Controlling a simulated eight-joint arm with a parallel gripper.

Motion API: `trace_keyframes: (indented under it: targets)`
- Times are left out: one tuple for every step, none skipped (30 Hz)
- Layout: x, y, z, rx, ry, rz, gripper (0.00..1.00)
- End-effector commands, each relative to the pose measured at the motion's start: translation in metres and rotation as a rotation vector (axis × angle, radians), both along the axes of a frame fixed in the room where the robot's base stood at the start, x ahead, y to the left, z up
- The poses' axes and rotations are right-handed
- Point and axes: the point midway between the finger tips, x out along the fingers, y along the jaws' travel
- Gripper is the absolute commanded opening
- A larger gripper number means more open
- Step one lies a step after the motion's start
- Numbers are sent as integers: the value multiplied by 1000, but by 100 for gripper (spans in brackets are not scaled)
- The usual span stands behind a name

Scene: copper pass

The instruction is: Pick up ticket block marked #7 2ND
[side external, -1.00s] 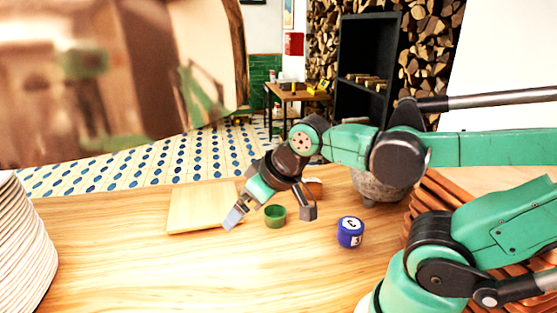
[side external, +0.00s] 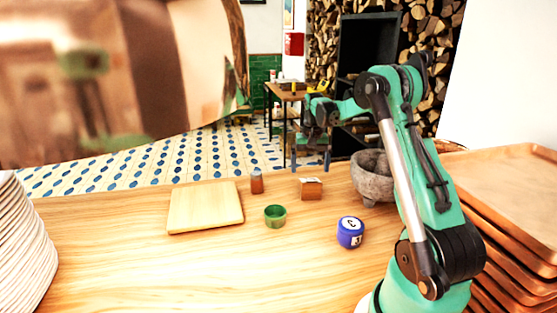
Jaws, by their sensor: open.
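A small brown block (side external: 311,193) with a pale top sits on the wooden counter, right of centre toward the far edge. It looks like the ticket block, but its marking is too small to read here. My gripper (side external: 311,170) points down above and behind the block, with its two fingers spread apart. Nothing shows between the fingers, and the block appears apart from them.
A green cup (side external: 275,217), a blue marked pot (side external: 350,233) and a small reddish-brown jar (side external: 257,184) stand around the block. A pale board (side external: 205,207) lies left. A stone mortar (side external: 372,184) and stacked trays (side external: 510,180) stand right. White plates (side external: 22,250) are far left.

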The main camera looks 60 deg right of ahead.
Motion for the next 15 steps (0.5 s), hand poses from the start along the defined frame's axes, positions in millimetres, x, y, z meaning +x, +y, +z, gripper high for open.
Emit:
trace_keyframes:
  targets:
    - [-1,-3,-5,4,4,-7,100]
    - [-1,-3,-7,4,4,-9,100]
    - [-2,-3,-12,5,5,-10,100]
    - [-1,-3,-16,5,5,-10,100]
    - [-1,-3,-20,5,5,-9,100]
    - [-1,-3,-26,4,4,-9,100]
    - [-1,-3,-31,4,4,-9,100]
    - [-1,-3,-35,4,4,-9,100]
    - [-1,-3,-41,4,4,-8,100]
    - [-1,-3,-44,4,4,-8,100]
    - [-1,-3,-48,4,4,-8,100]
    - [-1,-3,-51,4,4,-8,100]
    - [-1,-3,-53,4,4,-8,100]
    - [-1,-3,-55,4,4,-8,100]
    - [-1,-2,-57,3,3,-7,100]
